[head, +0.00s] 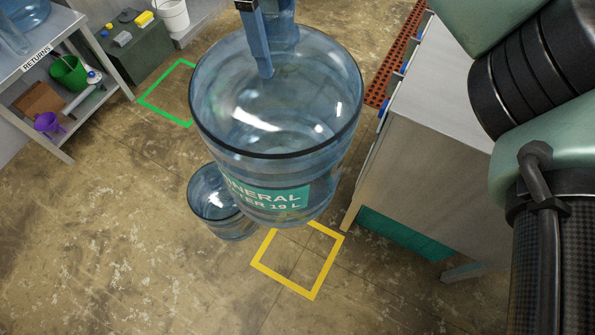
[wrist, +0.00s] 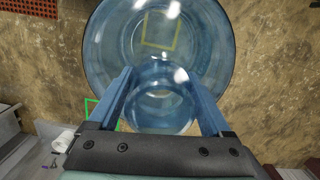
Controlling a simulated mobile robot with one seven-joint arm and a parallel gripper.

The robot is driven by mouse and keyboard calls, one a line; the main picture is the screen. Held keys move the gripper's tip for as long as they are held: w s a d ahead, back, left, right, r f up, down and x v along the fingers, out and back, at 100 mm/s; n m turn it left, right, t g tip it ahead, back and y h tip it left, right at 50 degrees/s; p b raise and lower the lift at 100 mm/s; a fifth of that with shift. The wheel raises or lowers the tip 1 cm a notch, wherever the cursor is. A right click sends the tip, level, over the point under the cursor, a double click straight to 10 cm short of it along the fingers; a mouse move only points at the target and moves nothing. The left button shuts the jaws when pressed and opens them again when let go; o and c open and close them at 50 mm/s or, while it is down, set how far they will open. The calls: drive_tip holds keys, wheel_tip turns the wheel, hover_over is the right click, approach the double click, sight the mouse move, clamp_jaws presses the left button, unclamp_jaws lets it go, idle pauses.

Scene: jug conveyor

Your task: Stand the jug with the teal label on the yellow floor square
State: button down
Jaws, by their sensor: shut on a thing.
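The clear blue jug with the teal label (head: 325,95) hangs from my gripper, large in the middle of the head view. Its label (head: 275,196) faces the camera, with white lettering partly readable. My gripper (head: 265,60) is shut on the jug's narrow neck; in the wrist view the two blue fingers (wrist: 160,98) lie on either side of it. The yellow floor square (head: 300,262) lies below the jug, its far edge partly hidden. In the wrist view the yellow square (wrist: 160,30) shows through the jug's clear wall.
Another blue jug (head: 212,205) is partly hidden behind the held one, close to the yellow square's left. A grey cabinet (head: 410,130) stands right of the square. A green floor square (head: 165,110) and the returns shelf (head: 40,50) are far left. The floor in front is clear.

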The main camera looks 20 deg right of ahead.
drive_tip(key=shift+m, duration=0.3)
drive_tip(key=f+b, duration=0.7)
drive_tip(key=f, duration=0.4)
drive_tip(key=d+f+b, duration=0.1)
drive_tip(key=f+b, duration=0.6)
drive_tip(key=f, duration=0.5)
drive_tip(key=f+b, duration=0.7)
drive_tip(key=f, duration=0.4)
drive_tip(key=shift+s+d+f, duration=0.15)
drive_tip(key=shift+d+f, duration=0.25)
drive_tip(key=s+f+b, duration=0.1)
drive_tip(key=f+b, duration=1.1)
drive_tip(key=f, duration=0.7)
drive_tip(key=s+f+m+b, duration=0.1)
drive_tip(key=s+f+b, duration=0.1)
drive_tip(key=f+b, duration=1.1)
wheel_tip(320, 180, down, 7)
drive_tip(key=shift+s+d+f+b, duration=0.1)
drive_tip(key=shift+s+d+b, duration=0.1)
drive_tip(key=shift+s+b, duration=0.1)
drive_tip(key=shift+f, duration=0.1)
drive_tip(key=shift+c, duration=0.8)
unclamp_jaws()
drive_tip(key=shift+f, duration=0.1)
drive_tip(key=shift+o, duration=0.8)
